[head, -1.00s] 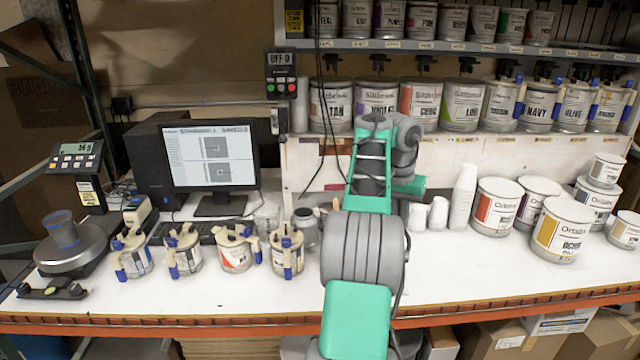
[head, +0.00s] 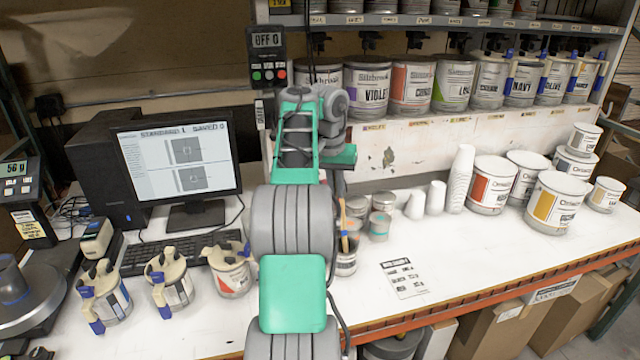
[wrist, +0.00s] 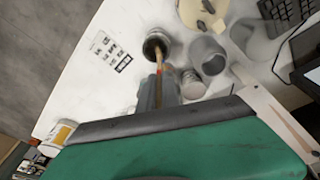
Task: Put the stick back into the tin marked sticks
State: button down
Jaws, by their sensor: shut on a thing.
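A small open tin (head: 346,262) stands on the white bench, just right of my arm in the head view. A thin brown stick (head: 343,215) rises above it, with other slim things at its mouth. I cannot read the tin's label. In the wrist view the open tin (wrist: 157,44) lies straight ahead of my fingers. My gripper (wrist: 160,80) is shut on a brown stick (wrist: 160,57), which points at the tin's mouth. I cannot tell whether its end is inside.
Small jars (head: 379,227) stand close behind the tin. Several handled paint cans (head: 231,272) stand to its left, and a printed sheet (head: 403,279) lies to its right. White cup stacks (head: 460,180) and large cans (head: 492,186) stand farther right. The bench's front right is clear.

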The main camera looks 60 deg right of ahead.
jog(key=shift+s+f+b, duration=0.2)
jog(key=shift+f+b, duration=0.15)
jog(key=shift+f, duration=0.35)
notch_tip(320, 180, down, 12)
jog(key=b, duration=1)
jog(key=shift+w, duration=0.1)
jog(key=c, duration=1.5)
grip_release()
